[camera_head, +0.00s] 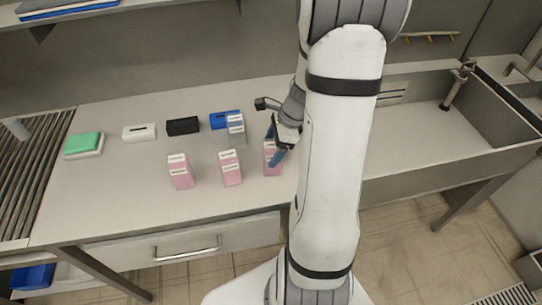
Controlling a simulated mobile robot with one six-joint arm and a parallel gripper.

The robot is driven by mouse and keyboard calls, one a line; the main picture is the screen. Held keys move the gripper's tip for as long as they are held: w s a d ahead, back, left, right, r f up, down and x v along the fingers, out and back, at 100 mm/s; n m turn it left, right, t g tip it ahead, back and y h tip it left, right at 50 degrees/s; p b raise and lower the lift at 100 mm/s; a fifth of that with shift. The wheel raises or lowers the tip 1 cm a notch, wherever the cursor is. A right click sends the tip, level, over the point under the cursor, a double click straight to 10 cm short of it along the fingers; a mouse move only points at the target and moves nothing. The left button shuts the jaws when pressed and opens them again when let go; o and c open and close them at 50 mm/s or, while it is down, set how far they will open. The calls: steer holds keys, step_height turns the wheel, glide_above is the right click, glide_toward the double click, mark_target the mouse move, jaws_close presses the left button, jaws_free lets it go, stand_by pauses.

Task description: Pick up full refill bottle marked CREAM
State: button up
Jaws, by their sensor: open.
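Three pink refill bottles stand in a row on the counter: a left one (180,172), a middle one (230,168) and a right one (271,158). A grey bottle (236,131) stands behind the middle one. The bottles carry white labels, too small to read, so I cannot tell which is marked CREAM or which is full. My gripper (275,146) is open, its blue fingers at the right pink bottle and partly covering it. I cannot tell whether they touch it or are around it.
White (139,133), black (183,126) and blue (219,121) boxes stand behind the bottles. A green-topped block (84,144) lies at the left, near a roller conveyor (38,165). A sink (480,115) is at the right. The front counter strip is clear.

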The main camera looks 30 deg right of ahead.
steer(key=shift+a+f, duration=0.15)
steer(key=shift+f, duration=0.15)
steer(key=shift+c, duration=0.2)
steer(key=c, duration=1.2)
